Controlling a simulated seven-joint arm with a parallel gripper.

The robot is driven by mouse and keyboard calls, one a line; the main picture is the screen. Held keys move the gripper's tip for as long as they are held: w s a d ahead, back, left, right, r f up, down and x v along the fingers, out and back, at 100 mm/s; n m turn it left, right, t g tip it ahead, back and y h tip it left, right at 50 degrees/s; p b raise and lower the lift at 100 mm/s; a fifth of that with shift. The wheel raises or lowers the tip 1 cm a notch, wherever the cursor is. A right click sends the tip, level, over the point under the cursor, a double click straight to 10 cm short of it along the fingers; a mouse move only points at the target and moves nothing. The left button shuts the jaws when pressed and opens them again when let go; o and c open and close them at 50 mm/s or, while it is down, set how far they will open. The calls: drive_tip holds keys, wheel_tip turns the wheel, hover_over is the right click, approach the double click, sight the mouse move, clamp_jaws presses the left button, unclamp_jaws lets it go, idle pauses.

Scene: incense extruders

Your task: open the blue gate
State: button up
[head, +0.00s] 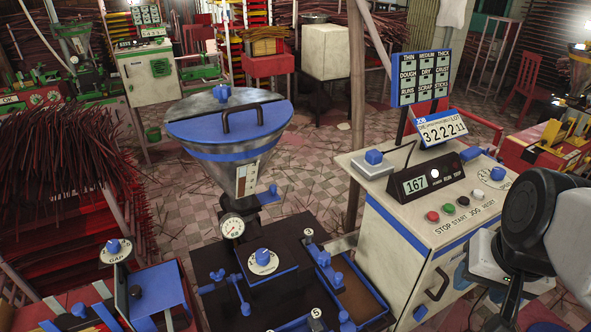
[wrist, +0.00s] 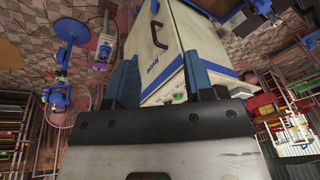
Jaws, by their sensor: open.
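A blue tab with a small upright knob (head: 268,195) sticks out to the right below the hopper cone of the extruder; it looks like the blue gate, but its label cannot be read. The steel hopper (head: 215,165) has a blue lid with a black handle. My gripper (head: 462,275) is far to the right of it, beside the white control cabinet and partly hidden by my own arm. In the wrist view my gripper (wrist: 161,78) has its two blue fingers apart with nothing held between them, and the cabinet lies beyond them.
The white control cabinet (head: 400,245) has a display, buttons and a black door handle. A sign board (head: 420,77) rises from it. A gauge (head: 232,226) and a dial (head: 263,261) stand below the hopper. Red incense bundles (head: 60,165) fill the left. The tiled floor behind is partly open.

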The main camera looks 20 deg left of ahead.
drive_tip(key=w+a+f+m+y, duration=0.1)
drive_tip(key=w+a+m+y, duration=0.5)
drive_tip(key=a, duration=0.5)
drive_tip(key=w+a+f+m+y, duration=0.1)
drive_tip(key=w+a+m+y, duration=0.2)
drive_tip(key=w+a, duration=0.75)
drive_tip(key=m+t+y, duration=0.2)
drive_tip(key=m+t, duration=0.2)
drive_tip(key=m, duration=0.9)
approach(274, 187)
drive_tip(key=a, duration=0.2)
drive_tip(key=shift+w+a+f+m, duration=0.25)
drive_tip(key=shift+w+f+m, duration=0.25)
drive_tip(key=shift+w, duration=0.1)
drive_tip(key=shift+x, duration=3.85)
clamp_jaws()
